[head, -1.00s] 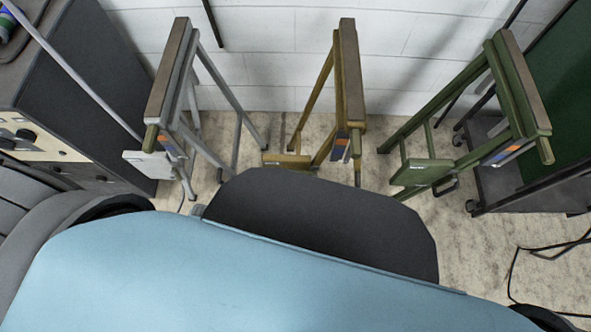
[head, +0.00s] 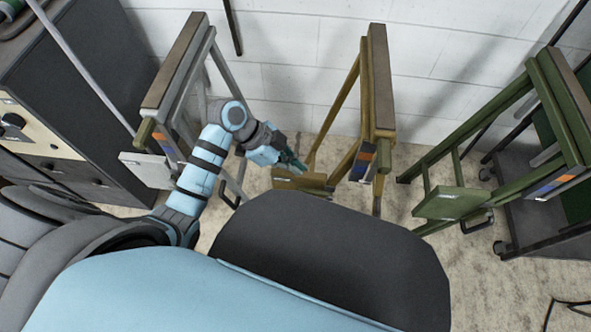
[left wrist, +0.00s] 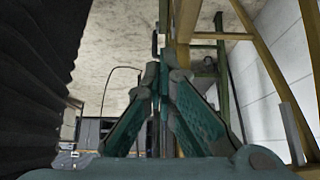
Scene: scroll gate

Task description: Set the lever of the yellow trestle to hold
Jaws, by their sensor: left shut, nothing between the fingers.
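The yellow trestle (head: 380,85) stands in the middle of the head view, against the white wall. A small yellow plate (head: 298,180) sticks out at its lower left, and an orange and blue label (head: 362,160) is on its side. My left gripper (head: 300,165) is shut and empty, just above and beside that plate; I cannot tell whether it touches. In the left wrist view, my left gripper (left wrist: 158,75) points at a yellow post (left wrist: 186,30). The lever itself is not clear in either view. My right gripper is not in view.
A grey trestle (head: 175,65) stands left, behind my left arm. A green trestle (head: 560,105) stands right, by a dark cart (head: 540,215). A dark cabinet (head: 85,85) is at far left. Some bare floor (head: 400,205) lies between the yellow and green trestles.

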